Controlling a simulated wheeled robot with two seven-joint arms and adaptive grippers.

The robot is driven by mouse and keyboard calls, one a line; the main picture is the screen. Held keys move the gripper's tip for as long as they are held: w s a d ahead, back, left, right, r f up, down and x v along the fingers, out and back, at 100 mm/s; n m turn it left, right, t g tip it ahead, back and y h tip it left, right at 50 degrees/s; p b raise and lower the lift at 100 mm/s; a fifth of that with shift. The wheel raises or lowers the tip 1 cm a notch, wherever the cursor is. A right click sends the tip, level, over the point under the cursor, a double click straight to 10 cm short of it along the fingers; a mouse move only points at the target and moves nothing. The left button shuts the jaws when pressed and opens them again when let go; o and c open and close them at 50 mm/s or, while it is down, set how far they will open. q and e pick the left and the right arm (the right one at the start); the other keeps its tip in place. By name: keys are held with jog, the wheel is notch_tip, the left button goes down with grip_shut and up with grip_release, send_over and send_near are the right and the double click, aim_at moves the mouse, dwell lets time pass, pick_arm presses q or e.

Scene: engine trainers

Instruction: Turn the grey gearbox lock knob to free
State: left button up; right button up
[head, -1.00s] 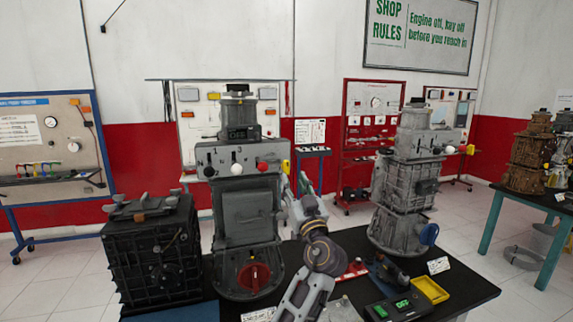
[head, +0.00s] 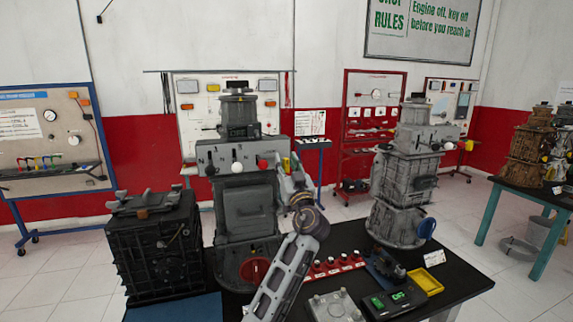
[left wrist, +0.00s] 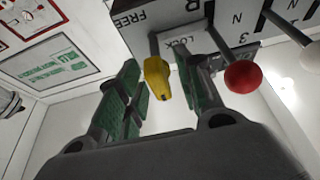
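The grey gearbox (head: 247,205) stands upright on the black table in the head view, with white, black and red knobs on its upper block. Its yellow lock knob (head: 286,164) is at the block's right end, beside my left gripper (head: 291,183). In the left wrist view the yellow lock knob (left wrist: 157,80) sits between the spread green-padded fingers of my left gripper (left wrist: 160,92), with no clear contact. The LOCK label (left wrist: 179,45) is right beside the knob's stem; the FREE label (left wrist: 130,18) is farther left. My right gripper is not in view.
The red ball knob (left wrist: 242,77) is close to the right finger in the wrist view. A black gearbox (head: 155,245) stands left and another grey gearbox (head: 403,180) right. A yellow tray (head: 428,281) and small devices lie on the front right of the table (head: 455,275).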

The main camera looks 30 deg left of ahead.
pick_arm(q)
jog(key=shift+c, duration=0.8)
grip_shut()
